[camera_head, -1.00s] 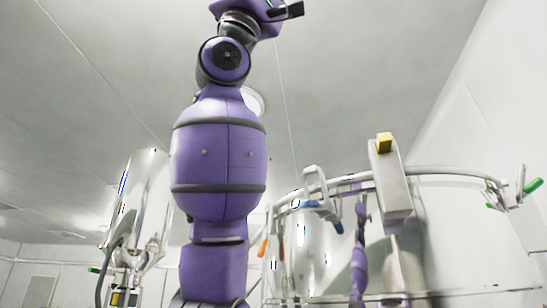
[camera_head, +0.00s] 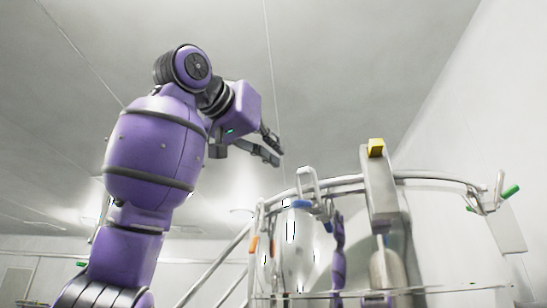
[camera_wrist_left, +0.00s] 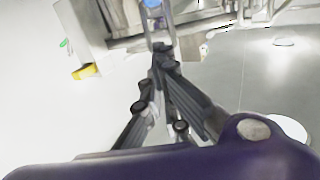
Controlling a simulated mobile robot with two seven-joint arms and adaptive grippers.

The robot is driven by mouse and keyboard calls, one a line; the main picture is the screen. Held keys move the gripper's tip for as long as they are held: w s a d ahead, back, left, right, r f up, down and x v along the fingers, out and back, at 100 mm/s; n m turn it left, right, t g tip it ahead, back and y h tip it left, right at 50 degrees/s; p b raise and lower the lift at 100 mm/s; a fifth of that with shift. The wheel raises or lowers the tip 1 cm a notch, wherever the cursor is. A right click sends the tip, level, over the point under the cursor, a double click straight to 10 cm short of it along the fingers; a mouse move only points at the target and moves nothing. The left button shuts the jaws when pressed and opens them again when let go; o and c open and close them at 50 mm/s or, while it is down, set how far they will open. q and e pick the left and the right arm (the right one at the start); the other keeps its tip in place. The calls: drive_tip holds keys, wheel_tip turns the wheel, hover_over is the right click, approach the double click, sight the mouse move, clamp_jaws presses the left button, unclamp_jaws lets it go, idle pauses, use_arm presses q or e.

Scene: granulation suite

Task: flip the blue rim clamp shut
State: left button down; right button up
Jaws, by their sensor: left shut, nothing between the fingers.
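The blue rim clamp (camera_head: 302,204) is on the upper rim of the steel vessel in the head view. Its pale metal loop (camera_head: 308,183) stands up above the rim, and its blue part sits just below the rim. In the left wrist view the blue part (camera_wrist_left: 152,3) shows at the top edge, beyond the fingertips. My left gripper (camera_head: 278,154) is shut and empty, above and to the left of the clamp, apart from it. Its fingertips (camera_wrist_left: 161,50) also show in the wrist view. My right gripper is not in view.
The vessel (camera_head: 455,235) carries a yellow-topped upright block (camera_head: 378,185) right of the clamp. A green-tipped clamp (camera_head: 510,191) is farther right and an orange-tipped one (camera_head: 254,244) is at left. A slanted rail (camera_head: 215,265) runs left of the vessel. Above the rim is free.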

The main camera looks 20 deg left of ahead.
use_arm(q)
hover_over(306, 205)
drive_tip(key=a+v, duration=0.1)
drive_tip(key=v, duration=0.3)
drive_tip(key=f, duration=0.2)
drive_tip(key=w+f, duration=0.1)
drive_tip(key=f, duration=0.1)
drive_tip(key=shift+w+d+f, duration=0.1)
drive_tip(key=shift+d+f, duration=0.1)
